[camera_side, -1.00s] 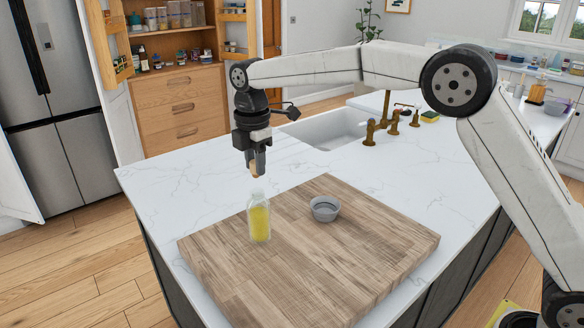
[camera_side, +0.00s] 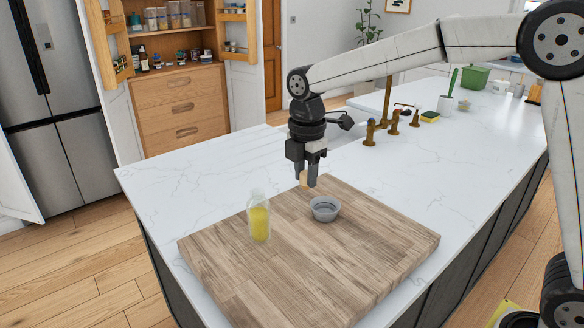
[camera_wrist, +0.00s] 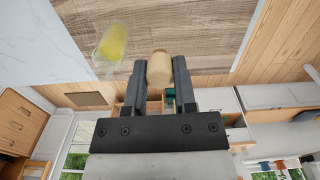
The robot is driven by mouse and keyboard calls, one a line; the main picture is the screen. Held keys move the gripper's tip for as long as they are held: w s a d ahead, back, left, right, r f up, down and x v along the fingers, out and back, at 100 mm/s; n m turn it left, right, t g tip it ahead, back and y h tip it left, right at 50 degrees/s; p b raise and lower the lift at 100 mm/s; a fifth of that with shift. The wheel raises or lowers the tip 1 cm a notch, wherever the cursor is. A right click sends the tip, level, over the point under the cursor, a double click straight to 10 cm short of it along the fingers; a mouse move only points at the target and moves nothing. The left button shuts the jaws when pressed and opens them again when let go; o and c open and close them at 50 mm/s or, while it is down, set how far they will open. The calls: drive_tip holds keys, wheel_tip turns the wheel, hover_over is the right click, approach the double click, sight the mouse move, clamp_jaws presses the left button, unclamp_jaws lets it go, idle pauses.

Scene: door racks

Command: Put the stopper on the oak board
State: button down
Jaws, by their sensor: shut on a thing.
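The stopper (camera_side: 303,178) is a small tan cork piece. My gripper (camera_side: 308,180) is shut on it, just above the far edge of the oak board, behind the grey bowl. In the wrist view the stopper (camera_wrist: 160,68) sits between the two dark fingers of my gripper (camera_wrist: 159,75). The oak board (camera_side: 290,275) lies flat on the white counter; its grain also fills the top of the wrist view (camera_wrist: 175,25). A clear bottle with yellow contents (camera_side: 259,218) stands open on the board's left part and shows in the wrist view (camera_wrist: 112,45).
A small grey bowl (camera_side: 324,209) stands on the board, close in front of my gripper. The board's front and right parts are clear.

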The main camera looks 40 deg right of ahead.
drive_tip(key=s+d+f, duration=0.1)
drive_tip(key=s+d, duration=0.1)
drive_tip(key=s, duration=0.4)
drive_tip(key=s+d+f, duration=0.2)
drive_tip(key=s, duration=0.4)
drive_tip(key=shift+s+d+f, duration=0.15)
drive_tip(key=shift+s+f, duration=0.05)
drive_tip(key=shift+s, duration=0.2)
drive_tip(key=shift+w, duration=0.15)
hover_over(312, 240)
drive_tip(key=s, duration=0.1)
wheel_tip(312, 240, down, 8)
drive_tip(key=shift+s+f, duration=0.15)
drive_tip(key=shift+f, duration=0.1)
drive_tip(key=shift+w+f, duration=0.45)
drive_tip(key=shift+w+f, duration=0.3)
drive_tip(key=shift+f, duration=1.55)
drive_tip(key=shift+f, duration=0.15)
